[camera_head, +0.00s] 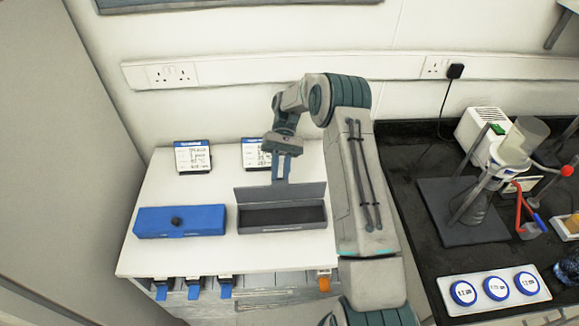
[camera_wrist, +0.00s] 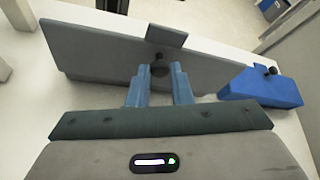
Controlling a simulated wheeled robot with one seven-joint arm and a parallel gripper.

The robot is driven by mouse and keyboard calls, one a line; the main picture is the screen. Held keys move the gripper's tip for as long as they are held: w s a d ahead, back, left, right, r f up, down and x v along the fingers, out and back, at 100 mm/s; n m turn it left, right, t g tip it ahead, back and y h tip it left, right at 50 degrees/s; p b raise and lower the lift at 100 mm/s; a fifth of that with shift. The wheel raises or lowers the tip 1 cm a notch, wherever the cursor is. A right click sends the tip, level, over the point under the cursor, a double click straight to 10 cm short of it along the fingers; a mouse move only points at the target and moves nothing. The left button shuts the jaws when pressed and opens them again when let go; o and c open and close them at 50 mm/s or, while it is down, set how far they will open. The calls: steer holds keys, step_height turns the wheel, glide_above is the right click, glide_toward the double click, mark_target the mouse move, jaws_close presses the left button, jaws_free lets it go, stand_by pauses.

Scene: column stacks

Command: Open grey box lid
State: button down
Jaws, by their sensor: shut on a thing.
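The grey box (camera_head: 284,218) stands on the white table, to the right of the blue box. Its lid (camera_head: 312,191) is raised on the back edge, and the dark inside shows from above. My gripper (camera_head: 281,172) is behind the raised lid, with its blue fingers pointing down. In the wrist view the lid (camera_wrist: 100,52) stands as a wide grey panel with a dark round knob (camera_wrist: 158,66). My gripper (camera_wrist: 160,78) is shut on this knob, with one blue finger on each side.
The blue box (camera_head: 180,221) has its lid closed and a dark knob on top. Two labelled stands (camera_head: 193,157) sit at the back of the white table (camera_head: 160,262). A black bench (camera_head: 412,140) with lab equipment and blue-lidded containers (camera_head: 496,288) lies to the right.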

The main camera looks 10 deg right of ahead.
steer(key=shift+w+d+f+g+y, duration=0.3)
steer(key=shift+w+d+g, duration=0.1)
steer(key=shift+g, duration=0.3)
steer(key=c, duration=1.3)
jaws_free()
